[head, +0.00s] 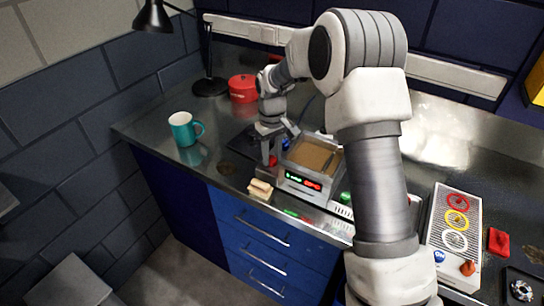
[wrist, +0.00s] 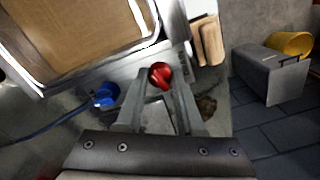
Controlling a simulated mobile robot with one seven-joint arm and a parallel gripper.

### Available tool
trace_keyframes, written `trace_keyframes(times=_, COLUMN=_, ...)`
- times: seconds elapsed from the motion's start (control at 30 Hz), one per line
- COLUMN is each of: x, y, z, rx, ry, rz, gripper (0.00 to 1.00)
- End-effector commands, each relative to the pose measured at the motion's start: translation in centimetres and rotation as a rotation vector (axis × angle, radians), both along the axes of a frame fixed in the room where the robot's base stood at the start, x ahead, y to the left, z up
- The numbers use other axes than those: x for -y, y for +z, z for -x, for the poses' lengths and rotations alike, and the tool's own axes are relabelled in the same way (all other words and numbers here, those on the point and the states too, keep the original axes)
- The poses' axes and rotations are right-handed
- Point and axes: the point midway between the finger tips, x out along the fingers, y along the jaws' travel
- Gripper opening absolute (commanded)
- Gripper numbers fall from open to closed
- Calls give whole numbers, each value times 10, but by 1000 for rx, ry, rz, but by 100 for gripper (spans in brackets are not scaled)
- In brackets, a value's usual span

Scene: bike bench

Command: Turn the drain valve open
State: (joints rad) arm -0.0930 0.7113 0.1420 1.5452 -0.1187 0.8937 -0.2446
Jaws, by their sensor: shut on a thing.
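The drain valve shows as a small red handle (wrist: 160,73) on the side of a metal tank (wrist: 178,40) in the wrist view. My gripper (wrist: 160,82) has one finger on each side of the red handle and is shut on it. In the head view, my gripper (head: 268,152) is at the left side of the tank (head: 305,182), and a bit of the red handle (head: 273,161) shows beside the fingers. The tank holds brown liquid and has a lit display on its front. How far the handle is turned is hard to tell.
A blue fitting (wrist: 106,95) with a hose is left of the handle. A wooden block (head: 260,190) lies by the bench's front edge. A teal mug (head: 184,129), red pot (head: 243,88) and black lamp (head: 209,86) stand left. A ringed panel (head: 456,230) stands right.

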Motion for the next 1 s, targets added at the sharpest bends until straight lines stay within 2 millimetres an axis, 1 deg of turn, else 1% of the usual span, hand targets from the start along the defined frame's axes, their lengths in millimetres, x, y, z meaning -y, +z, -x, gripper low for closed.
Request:
trace_keyframes(times=0.2, x=0, y=1, z=-1, rx=2, ry=-51, rz=0, gripper=0)
trace_keyframes(times=0.67, x=0, y=1, z=-1, rx=2, ry=-62, rz=0, gripper=0)
trace_keyframes(times=0.7, x=0, y=1, z=-1, rx=3, ry=-62, rz=-1, gripper=40)
trace_keyframes(times=0.83, x=0, y=1, z=-1, rx=2, ry=-62, rz=0, gripper=64)
trace_keyframes(times=0.87, x=0, y=1, z=0, rx=2, ry=-62, rz=0, gripper=67)
trace_keyframes(times=1.0, x=0, y=0, z=0, rx=1, ry=-62, rz=0, gripper=67)
